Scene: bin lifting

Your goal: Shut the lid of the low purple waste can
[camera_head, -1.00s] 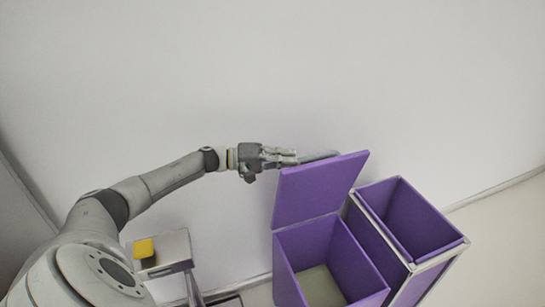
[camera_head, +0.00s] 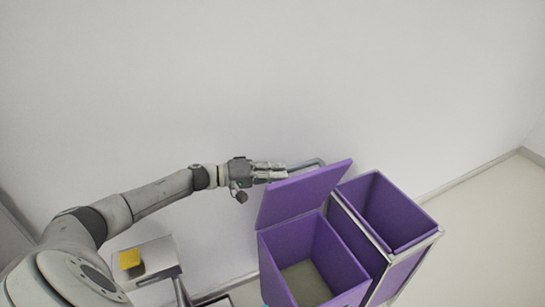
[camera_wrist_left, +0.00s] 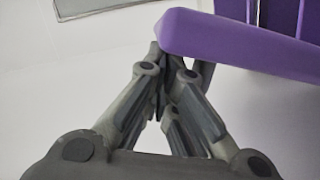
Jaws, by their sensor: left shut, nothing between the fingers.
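The low purple waste can (camera_head: 336,262) stands open at the lower middle of the head view, its inside visible. My left gripper (camera_head: 288,171) is shut and empty at the lid's upper left edge, on the wall side. In the left wrist view the shut fingertips (camera_wrist_left: 160,55) are at the lid's edge (camera_wrist_left: 235,45); I cannot tell for sure if they touch. My right gripper is not in view.
A taller purple bin (camera_head: 388,212) in a metal frame stands right beside the can. A small grey stand (camera_head: 150,262) with a yellow block (camera_head: 130,259) is at the left. A bare white wall (camera_head: 300,80) is close behind; floor is free at the right.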

